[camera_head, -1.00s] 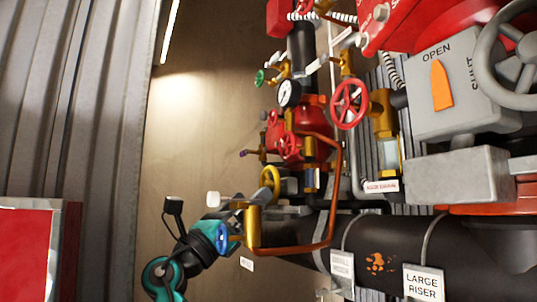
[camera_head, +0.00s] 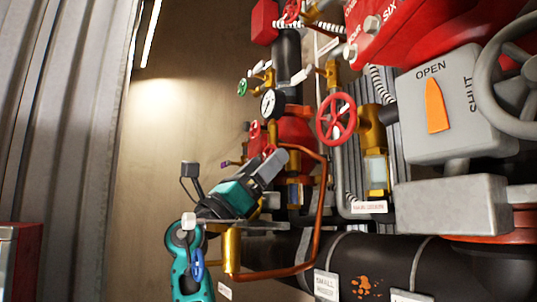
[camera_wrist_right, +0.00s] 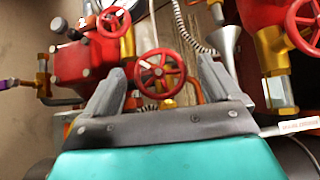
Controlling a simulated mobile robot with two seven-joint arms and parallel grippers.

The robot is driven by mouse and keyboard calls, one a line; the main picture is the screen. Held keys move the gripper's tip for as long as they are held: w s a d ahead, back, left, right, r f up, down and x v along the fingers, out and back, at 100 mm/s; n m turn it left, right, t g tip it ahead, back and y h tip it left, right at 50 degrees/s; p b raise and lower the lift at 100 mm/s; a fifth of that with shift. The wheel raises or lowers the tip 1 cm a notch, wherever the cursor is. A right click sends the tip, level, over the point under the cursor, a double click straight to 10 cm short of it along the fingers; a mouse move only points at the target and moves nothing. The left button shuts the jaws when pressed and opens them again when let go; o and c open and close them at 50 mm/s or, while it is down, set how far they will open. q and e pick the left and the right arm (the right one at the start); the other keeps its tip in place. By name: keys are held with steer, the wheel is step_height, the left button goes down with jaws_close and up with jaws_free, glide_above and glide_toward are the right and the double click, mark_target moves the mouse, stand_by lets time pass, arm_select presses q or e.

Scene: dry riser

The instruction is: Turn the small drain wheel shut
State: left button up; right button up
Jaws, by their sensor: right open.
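A small red spoked wheel (camera_wrist_right: 161,69) shows between my right fingers in the wrist view; in the head view a red wheel edge (camera_head: 269,151) shows behind the gripper. I cannot tell if the fingers touch it. My right gripper (camera_head: 273,163) is open, fingers pointing up and right toward the pipework. A blue wheel (camera_head: 197,264) sits by a brass valve (camera_head: 232,250) in front of my teal arm. My left gripper is out of view.
A larger red wheel (camera_head: 336,119) stands right of the gripper. A copper pipe (camera_head: 320,200) loops around beside it. A black riser pipe (camera_head: 380,262) runs below. A grey OPEN/SHUT box (camera_head: 455,105) is at right.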

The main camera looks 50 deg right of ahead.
steer(key=shift+x, duration=1.1)
steer(key=c, duration=1)
steer(key=shift+o, duration=0.2)
